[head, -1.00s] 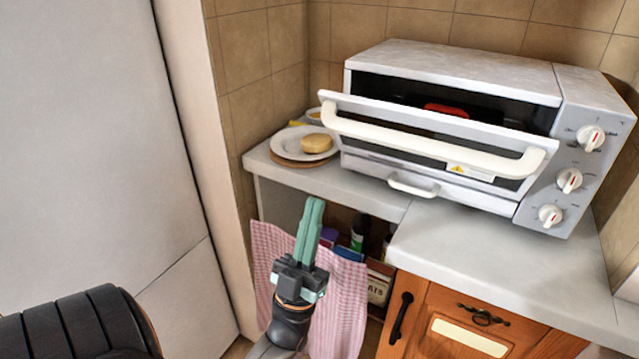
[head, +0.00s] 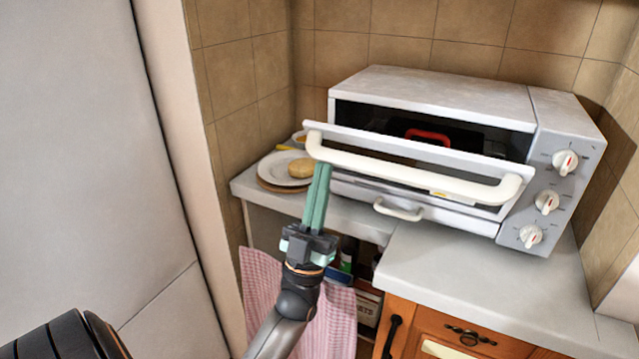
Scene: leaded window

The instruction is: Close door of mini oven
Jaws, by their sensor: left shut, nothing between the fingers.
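The white mini oven (head: 450,93) stands on the counter at the right of the head view. Its door (head: 350,136) is partly open, tilted out at the top, with a dark gap above it. A thick white handle (head: 410,176) runs across the door front. Something red (head: 428,136) shows inside the oven. My left gripper (head: 322,170) points up, its green fingers shut and empty. Its tips appear just below the left end of the handle; I cannot tell whether they touch. My right gripper is not in view.
A plate (head: 272,168) with a bun (head: 301,168) sits left of the oven. The counter (head: 470,275) is clear in front of the oven. A pink checked towel (head: 262,290) hangs below. A tall pale panel (head: 80,150) stands at the left.

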